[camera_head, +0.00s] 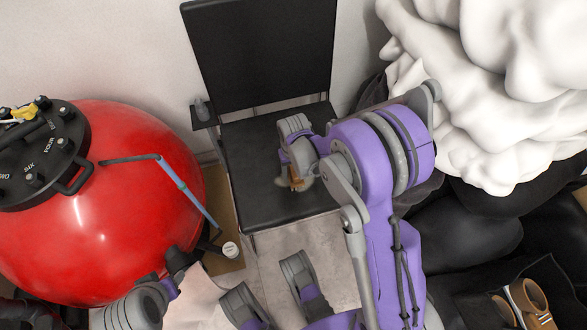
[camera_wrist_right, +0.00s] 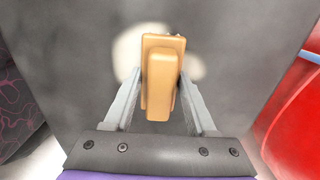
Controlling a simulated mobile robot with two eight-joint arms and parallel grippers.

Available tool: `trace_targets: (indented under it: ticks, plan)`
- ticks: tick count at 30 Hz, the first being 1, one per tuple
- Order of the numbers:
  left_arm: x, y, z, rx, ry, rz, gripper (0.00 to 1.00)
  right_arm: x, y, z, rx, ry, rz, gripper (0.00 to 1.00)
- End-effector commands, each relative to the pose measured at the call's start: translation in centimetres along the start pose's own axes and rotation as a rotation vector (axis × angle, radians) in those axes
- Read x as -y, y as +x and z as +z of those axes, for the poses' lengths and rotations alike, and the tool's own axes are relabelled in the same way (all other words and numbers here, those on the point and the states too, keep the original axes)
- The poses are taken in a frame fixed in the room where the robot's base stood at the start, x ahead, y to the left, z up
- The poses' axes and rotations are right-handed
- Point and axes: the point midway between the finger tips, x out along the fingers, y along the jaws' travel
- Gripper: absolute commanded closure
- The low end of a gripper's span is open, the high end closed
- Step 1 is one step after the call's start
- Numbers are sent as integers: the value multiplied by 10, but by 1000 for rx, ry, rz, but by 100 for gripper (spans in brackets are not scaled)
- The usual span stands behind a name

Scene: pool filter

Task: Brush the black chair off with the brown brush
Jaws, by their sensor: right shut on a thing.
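The black chair (camera_head: 262,52) stands against the wall, its dark seat (camera_head: 250,170) partly hidden by my right arm. My right gripper (camera_head: 297,172) is over the seat, shut on the brown brush (camera_head: 296,182). In the right wrist view, the brush (camera_wrist_right: 161,85) sits between both fingers, with the greyish seat (camera_wrist_right: 90,60) below it. Pale patches show on the seat around the brush. I cannot tell whether the bristles touch the seat. My left gripper (camera_head: 184,260) is low at the left, away from the chair; its fingers are unclear.
A large red tank (camera_head: 110,230) with a black valve top stands left of the chair. A blue-handled pole (camera_head: 185,190) crosses its front. A big white fluffy mass (camera_head: 500,100) fills the right. Brown shoes (camera_head: 530,300) lie at the lower right.

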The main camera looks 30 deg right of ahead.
Motion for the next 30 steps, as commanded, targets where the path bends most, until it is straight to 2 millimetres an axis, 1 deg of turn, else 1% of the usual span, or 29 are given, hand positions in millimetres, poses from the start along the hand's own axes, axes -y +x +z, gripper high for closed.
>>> trace_targets:
  ticks: [5, 12, 15, 20, 27, 30]
  plan:
    - [0, 0, 0, 0, 0, 0, 50, -4, 0, 0, 0, 2, 0, 100]
    - [0, 0, 0, 0, 0, 0, 50, -21, -2, 0, 0, 3, 0, 100]
    - [0, 0, 0, 0, 0, 0, 50, -24, -2, 0, 0, 0, -1, 100]
    - [0, 1, 0, 0, 0, 0, 50, -18, -1, 0, 0, -1, -1, 100]
    - [0, 4, 1, 1, 0, 0, 50, -1, 1, 0, 0, -1, 0, 100]
    - [0, 4, 1, 1, 0, 0, 50, 0, 1, 0, 0, 0, 0, 100]
